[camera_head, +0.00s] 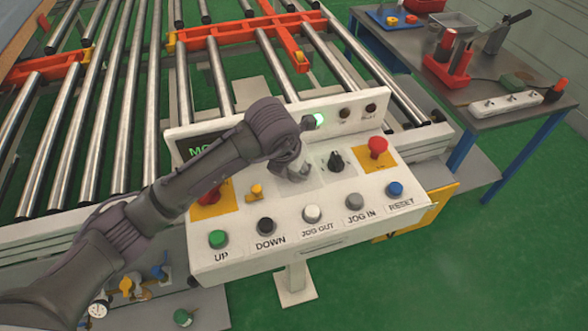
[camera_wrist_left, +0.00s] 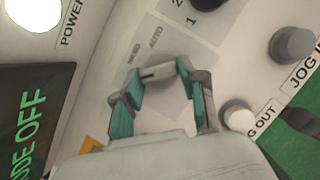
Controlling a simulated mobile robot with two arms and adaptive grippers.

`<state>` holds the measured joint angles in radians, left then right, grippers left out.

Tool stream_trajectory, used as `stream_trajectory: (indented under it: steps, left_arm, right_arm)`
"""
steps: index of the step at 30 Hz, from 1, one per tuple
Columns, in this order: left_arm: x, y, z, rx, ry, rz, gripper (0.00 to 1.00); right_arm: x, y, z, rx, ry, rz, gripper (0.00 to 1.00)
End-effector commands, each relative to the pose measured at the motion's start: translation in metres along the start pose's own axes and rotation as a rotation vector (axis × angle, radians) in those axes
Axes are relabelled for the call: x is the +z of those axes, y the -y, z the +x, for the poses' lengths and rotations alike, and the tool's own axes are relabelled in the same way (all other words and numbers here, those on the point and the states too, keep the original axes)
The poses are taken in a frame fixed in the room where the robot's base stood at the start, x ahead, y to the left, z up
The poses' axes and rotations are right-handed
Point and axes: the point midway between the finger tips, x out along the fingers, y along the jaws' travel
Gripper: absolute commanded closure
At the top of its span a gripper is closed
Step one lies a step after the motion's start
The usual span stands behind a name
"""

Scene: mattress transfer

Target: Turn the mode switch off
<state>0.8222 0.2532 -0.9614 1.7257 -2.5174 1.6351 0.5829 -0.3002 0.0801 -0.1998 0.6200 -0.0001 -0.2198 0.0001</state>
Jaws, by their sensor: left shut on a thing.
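The mode switch (camera_wrist_left: 158,73) is a small grey bar knob on the white control panel (camera_head: 270,243), with AUTO and another label printed beside it. My left gripper (camera_head: 293,172) comes down onto the panel. In the left wrist view its teal-padded fingers (camera_wrist_left: 160,80) are closed on the knob from both sides. In the head view the gripper and wrist hide the knob. The dark display (camera_wrist_left: 30,125) shows green text ending in "DE OFF"; in the head view my arm covers most of it. My right gripper is not in view.
A black selector knob (camera_head: 336,161) and red button (camera_head: 377,147) sit right of the gripper. A yellow key switch (camera_head: 256,192) is to its left. Several push buttons line the front. A lit lamp (camera_head: 318,121) is behind. A roller conveyor (camera_head: 130,100) and side table (camera_head: 400,50) stand beyond.

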Motion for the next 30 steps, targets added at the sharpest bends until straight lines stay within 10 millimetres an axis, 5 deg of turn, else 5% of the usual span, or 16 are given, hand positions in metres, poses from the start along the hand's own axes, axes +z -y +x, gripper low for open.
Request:
stream_trajectory:
  steps: [22, 23, 27, 30]
  left_arm:
    - [0.0009, 0.0006, -0.0007, 0.035, 0.001, -0.087, 0.93]
    - [0.0009, 0.0006, -0.0008, 0.035, 0.001, -0.087, 0.55]
    - [0.0008, 0.0007, -0.0006, 0.035, 0.001, -0.086, 0.33]
    - [0.0006, 0.0007, -0.0005, 0.034, 0.001, -0.085, 0.33]
  right_arm:
    - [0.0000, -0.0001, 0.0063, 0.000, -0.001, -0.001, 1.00]
    - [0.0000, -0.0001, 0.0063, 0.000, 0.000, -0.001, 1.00]
    - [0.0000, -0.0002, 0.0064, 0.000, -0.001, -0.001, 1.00]
    - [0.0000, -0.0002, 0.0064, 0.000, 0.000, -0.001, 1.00]
